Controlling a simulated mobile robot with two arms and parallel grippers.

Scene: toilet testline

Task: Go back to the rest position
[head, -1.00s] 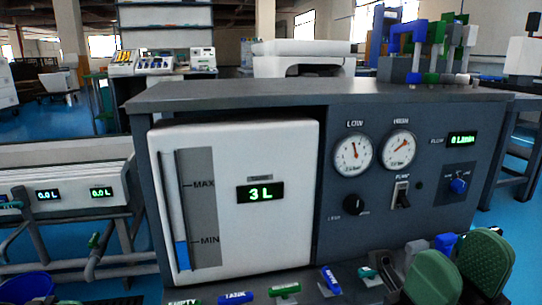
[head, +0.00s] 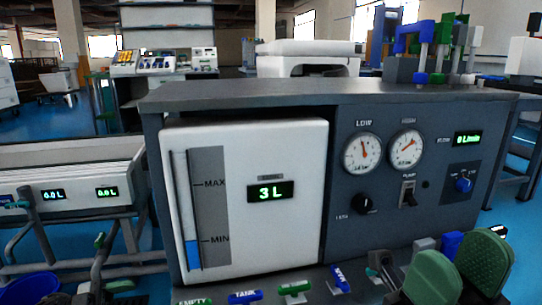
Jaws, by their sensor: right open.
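My right gripper (head: 458,272) shows at the lower right of the head view, with two green, textured finger pads apart and nothing between them. It is in front of the lower right part of the grey test panel (head: 400,235). My left gripper is not in view. The panel carries a white tank (head: 270,235) whose display reads 3 L. Its blue level bar stands near the MIN mark. The panel also has a LOW gauge (head: 362,153), a HIGH gauge (head: 406,149), a pump switch (head: 408,194) and a blue flow knob (head: 463,185).
A row of valve handles runs along the bottom, including a blue TANK handle (head: 245,297) and a green one (head: 294,288). At left are a white unit with two 0.0 L displays (head: 80,180), pipes and a blue bucket (head: 30,287). Coloured clamps (head: 440,50) stand on the panel top.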

